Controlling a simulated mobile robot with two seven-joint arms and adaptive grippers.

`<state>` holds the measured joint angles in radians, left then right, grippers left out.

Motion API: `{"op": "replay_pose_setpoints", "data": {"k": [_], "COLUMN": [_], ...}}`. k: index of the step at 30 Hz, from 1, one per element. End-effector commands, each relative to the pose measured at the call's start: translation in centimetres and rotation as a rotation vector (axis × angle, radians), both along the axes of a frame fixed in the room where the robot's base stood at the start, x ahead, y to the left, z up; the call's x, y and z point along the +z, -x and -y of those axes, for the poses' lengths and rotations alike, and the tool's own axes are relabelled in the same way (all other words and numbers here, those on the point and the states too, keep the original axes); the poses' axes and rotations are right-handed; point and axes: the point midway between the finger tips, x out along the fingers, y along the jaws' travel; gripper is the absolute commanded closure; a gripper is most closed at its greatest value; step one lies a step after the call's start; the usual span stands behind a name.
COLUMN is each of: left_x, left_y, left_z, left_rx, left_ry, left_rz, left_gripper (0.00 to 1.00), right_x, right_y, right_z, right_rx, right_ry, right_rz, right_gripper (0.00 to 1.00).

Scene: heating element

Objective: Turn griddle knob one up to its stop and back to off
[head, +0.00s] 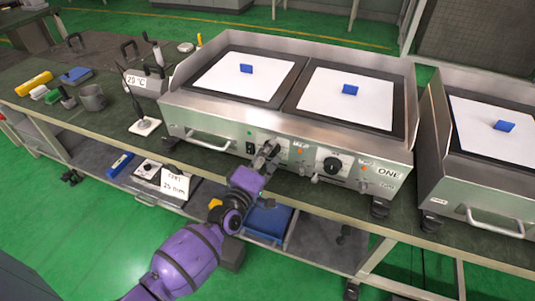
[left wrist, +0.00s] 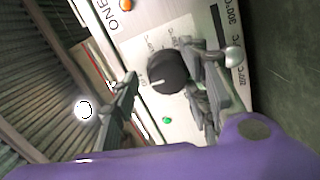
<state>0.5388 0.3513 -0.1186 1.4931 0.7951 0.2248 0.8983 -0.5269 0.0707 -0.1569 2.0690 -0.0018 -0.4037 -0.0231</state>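The steel griddle labelled ONE (head: 388,174) has a front panel with dials and lamps. My left gripper (head: 268,150) is at the left part of this panel and mostly covers the left knob in the head view. In the left wrist view, the black round knob (left wrist: 167,72) with a white pointer line lies between the two open fingers of the left gripper (left wrist: 163,70). A gap shows on its left side; the right finger is close to it, and I cannot tell whether they touch. Another black knob (head: 332,165) is farther right on the panel. My right gripper is not in view.
White sheets with blue blocks (head: 350,90) lie on the plates. A second griddle (head: 470,170) stands at the right. A bar handle (head: 208,141) sticks out left of the knobs. A mug (head: 92,97) and tools stand on the bench at the left.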

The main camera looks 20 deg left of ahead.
Motion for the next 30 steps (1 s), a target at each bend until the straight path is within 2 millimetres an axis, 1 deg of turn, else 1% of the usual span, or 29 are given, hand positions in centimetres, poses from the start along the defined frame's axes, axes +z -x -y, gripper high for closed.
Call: {"op": "replay_pose_setpoints", "data": {"k": [7, 11, 14, 18, 24, 27, 30], "left_x": [-0.1, -0.3, -0.5, -0.7, -0.8, -0.9, -0.9], "left_y": [0.1, 1.1, 2.8, 5.9, 9.7, 10.9, 11.6], "left_z": [0.0, -0.2, -0.5, -0.9, -1.3, -1.4, -1.5], "left_rx": [-0.001, 0.001, 0.001, 0.001, -0.001, -0.002, -0.002], "left_ry": [0.000, 0.000, -0.001, -0.001, -0.001, -0.001, 0.000], "left_rz": [-0.002, -0.004, -0.005, -0.006, -0.004, -0.004, -0.002], "left_gripper": [0.58, 0.58, 0.58, 0.58, 0.58, 0.58, 0.58], "right_x": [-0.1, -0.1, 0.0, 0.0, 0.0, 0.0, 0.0], "right_y": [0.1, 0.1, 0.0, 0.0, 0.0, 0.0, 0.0], "right_z": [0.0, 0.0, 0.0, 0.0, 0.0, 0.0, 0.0], "right_rx": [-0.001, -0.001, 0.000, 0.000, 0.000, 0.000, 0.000], "right_ry": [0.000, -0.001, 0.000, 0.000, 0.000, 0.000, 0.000], "right_rz": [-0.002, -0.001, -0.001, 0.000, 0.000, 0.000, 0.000], "right_gripper": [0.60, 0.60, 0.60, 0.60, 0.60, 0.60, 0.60]}}
